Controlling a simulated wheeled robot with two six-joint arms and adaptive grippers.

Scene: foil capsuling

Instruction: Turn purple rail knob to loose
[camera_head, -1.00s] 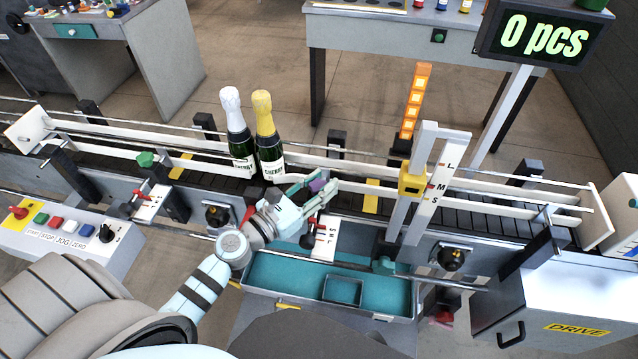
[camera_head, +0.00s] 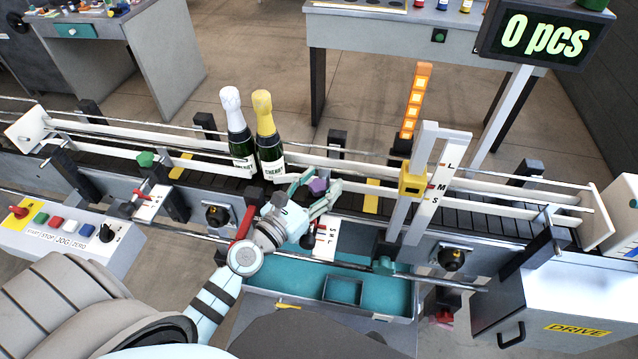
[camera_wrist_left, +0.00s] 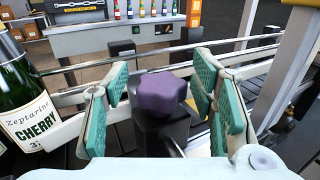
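The purple rail knob (camera_wrist_left: 161,92) sits on a dark post in the middle of the left wrist view. It also shows in the head view (camera_head: 318,185), at the front rail of the conveyor. My left gripper (camera_wrist_left: 160,100) is open, with one teal-padded finger on each side of the knob and visible gaps between pads and knob. In the head view my left gripper (camera_head: 318,192) is at the knob. My right gripper is not in view.
Two bottles, one white-topped (camera_head: 238,130) and one gold-topped (camera_head: 267,135), stand on the conveyor left of the knob. A yellow-clamped size post (camera_head: 412,180) stands to the right. A green knob (camera_head: 146,159) is further left. A teal tray (camera_head: 285,272) lies below.

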